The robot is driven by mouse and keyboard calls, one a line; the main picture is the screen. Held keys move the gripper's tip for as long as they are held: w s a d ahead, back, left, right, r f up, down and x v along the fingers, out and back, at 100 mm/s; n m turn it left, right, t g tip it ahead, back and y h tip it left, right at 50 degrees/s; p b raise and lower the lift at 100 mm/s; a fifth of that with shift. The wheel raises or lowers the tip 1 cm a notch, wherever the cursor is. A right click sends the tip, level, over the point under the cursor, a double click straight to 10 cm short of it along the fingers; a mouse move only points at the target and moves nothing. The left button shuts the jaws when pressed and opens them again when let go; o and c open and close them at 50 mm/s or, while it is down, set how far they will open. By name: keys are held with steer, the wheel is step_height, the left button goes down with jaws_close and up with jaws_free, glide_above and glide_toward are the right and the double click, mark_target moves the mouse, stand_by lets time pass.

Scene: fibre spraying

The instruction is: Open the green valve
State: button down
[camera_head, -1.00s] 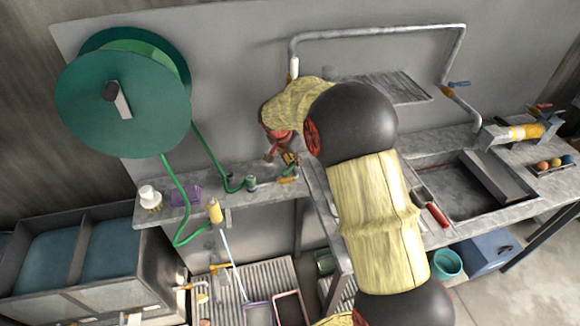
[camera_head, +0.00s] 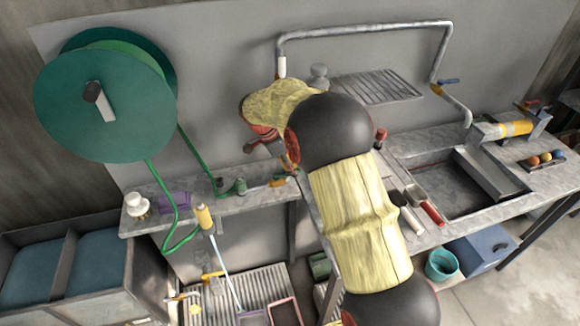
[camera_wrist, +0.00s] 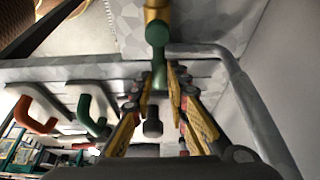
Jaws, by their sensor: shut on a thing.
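The green valve (camera_wrist: 158,62) shows in the wrist view as a green handle with a round end, attached to a brass-coloured fitting (camera_wrist: 157,12). My gripper (camera_wrist: 157,92) has its yellow-sided fingers on both sides of the handle's lower part and is shut on it. The exact contact is partly hidden between the fingers. In the head view my gripper (camera_head: 286,166) reaches down to the grey ledge by the end of the green hose. My wrist and fingers largely cover the valve there, so I cannot tell its angle.
A green hose reel (camera_head: 105,105) hangs at left, its hose running to the ledge (camera_head: 215,206). A grey pipe (camera_wrist: 240,85) runs close on the right in the wrist view. Orange (camera_wrist: 38,118) and green (camera_wrist: 90,118) hooked handles stand left.

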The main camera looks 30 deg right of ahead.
mark_target(278, 176)
steer(key=shift+s, duration=0.1)
stand_by(0.5)
steer(key=c, duration=1.7)
jaws_free()
steer(key=shift+c, duration=0.2)
steer(key=shift+a+r, duration=0.1)
steer(key=v, duration=1.1)
steer(key=shift+r, duration=0.4)
